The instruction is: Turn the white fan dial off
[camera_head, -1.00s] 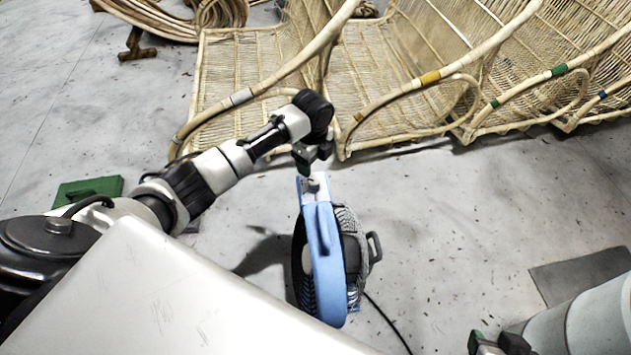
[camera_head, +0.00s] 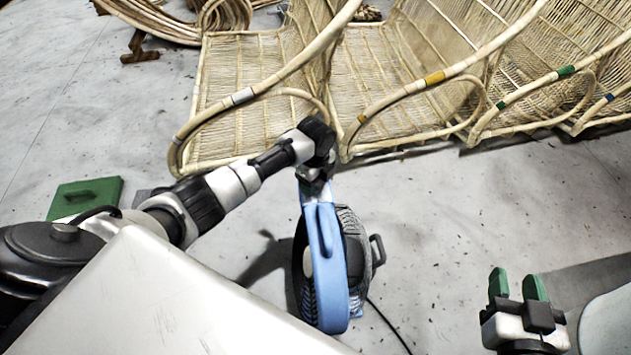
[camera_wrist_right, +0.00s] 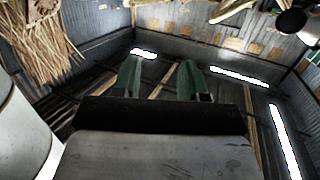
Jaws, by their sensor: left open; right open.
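A blue fan (camera_head: 325,265) with a dark round cage stands on the grey floor at the middle of the head view. My left gripper (camera_head: 314,183) is right over the upper end of the fan's blue frame, pointing down. The white dial is hidden behind the gripper, and I cannot tell whether the fingers touch it. My right gripper (camera_head: 517,284) is at the lower right of the head view, away from the fan, open and empty. Its two green fingers also show in the right wrist view (camera_wrist_right: 158,80), with nothing between them.
Woven rattan chairs (camera_head: 390,85) stand behind the fan. A green block with a handle (camera_head: 86,197) lies on the floor at left. A black cord (camera_head: 390,325) runs from the fan. Rattan coils (camera_head: 180,20) lie at the back left. Floor right of the fan is clear.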

